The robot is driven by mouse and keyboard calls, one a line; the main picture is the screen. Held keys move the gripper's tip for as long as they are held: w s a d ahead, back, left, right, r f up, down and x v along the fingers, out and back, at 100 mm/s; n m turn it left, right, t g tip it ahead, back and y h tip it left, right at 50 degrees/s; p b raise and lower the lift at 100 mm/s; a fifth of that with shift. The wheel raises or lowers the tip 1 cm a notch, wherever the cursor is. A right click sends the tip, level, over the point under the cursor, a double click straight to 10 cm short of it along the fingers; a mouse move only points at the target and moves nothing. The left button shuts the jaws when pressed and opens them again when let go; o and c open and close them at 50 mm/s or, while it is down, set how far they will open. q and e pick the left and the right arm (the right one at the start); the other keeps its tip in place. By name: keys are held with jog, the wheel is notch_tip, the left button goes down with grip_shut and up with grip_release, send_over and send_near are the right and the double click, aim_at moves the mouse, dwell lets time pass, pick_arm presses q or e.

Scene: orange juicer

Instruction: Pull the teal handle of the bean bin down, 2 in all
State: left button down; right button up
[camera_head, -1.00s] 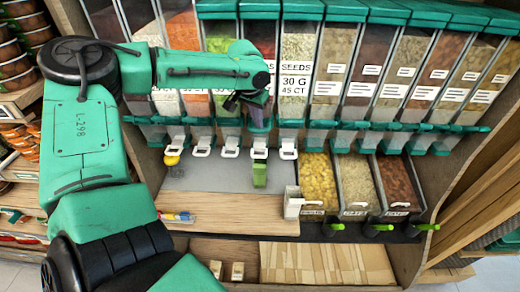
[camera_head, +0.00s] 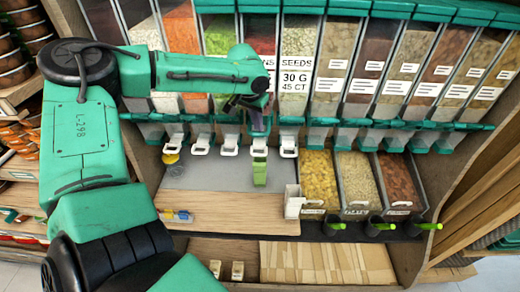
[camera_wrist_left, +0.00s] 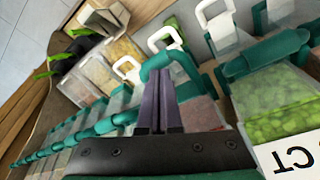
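The bean bin is largely behind my left arm in the head view; a label ending in "NS" (camera_head: 267,62) shows beside the gripper. My left gripper (camera_head: 258,124) is in front of the row of bins, just above a white spout (camera_head: 259,151). In the wrist view its two purple fingers (camera_wrist_left: 160,112) are side by side with almost no gap. A green container (camera_head: 259,173) stands under the spout. My right gripper is not in view.
More bins with teal lids and handles (camera_head: 440,127) run to the right. Open bins of yellow, pale and reddish goods (camera_head: 320,180) stand lower right. A white holder (camera_head: 293,203) stands on the wooden counter (camera_head: 235,213), which is mostly clear.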

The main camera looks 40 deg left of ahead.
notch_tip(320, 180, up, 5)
jog(key=p, duration=0.4)
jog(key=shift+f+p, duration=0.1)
jog(key=shift+p, duration=0.2)
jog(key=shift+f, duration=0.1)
